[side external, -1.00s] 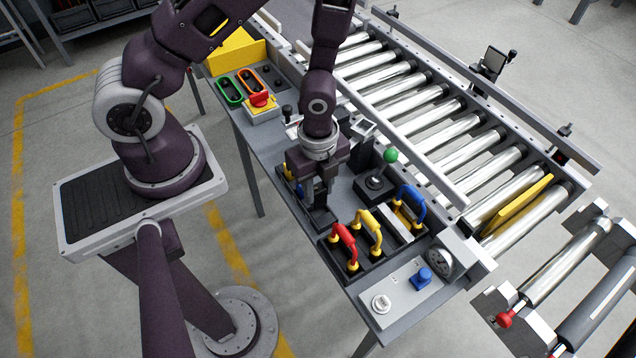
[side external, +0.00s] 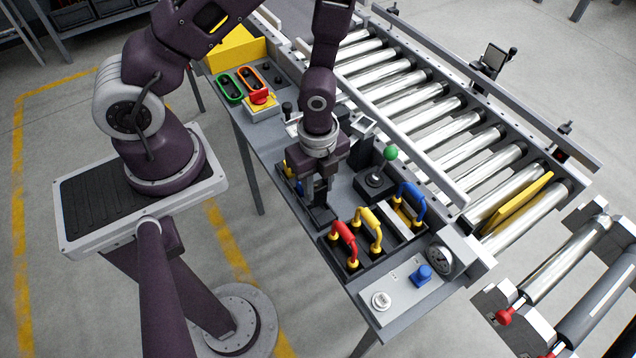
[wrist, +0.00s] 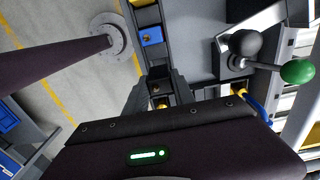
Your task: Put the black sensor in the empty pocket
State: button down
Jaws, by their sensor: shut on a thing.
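My gripper (side external: 318,200) points down over the bench, left of the tray with coloured handles. It is shut on a dark block, which I take to be the black sensor (side external: 322,216); the fingers hide part of it. In the wrist view the dark fingers and block (wrist: 166,82) merge, with a small yellow part (wrist: 163,103) below. The dark tray (side external: 376,268) holds parts with a red handle (side external: 344,240), a yellow handle (side external: 369,229) and a blue handle (side external: 411,199). I cannot tell clearly which pocket is empty.
A black joystick with a green ball (side external: 390,153) stands close right of my gripper. A panel with a blue button (side external: 421,275) and a gauge (side external: 439,260) lie at the front. Rollers (side external: 440,130) run along the right. A red switch (side external: 259,97) sits farther back.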

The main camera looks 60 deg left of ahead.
jog(key=shift+f, duration=0.15)
jog(key=shift+f, duration=2.1)
jog(key=c, duration=0.6)
grip_release()
jog(key=shift+r, duration=4)
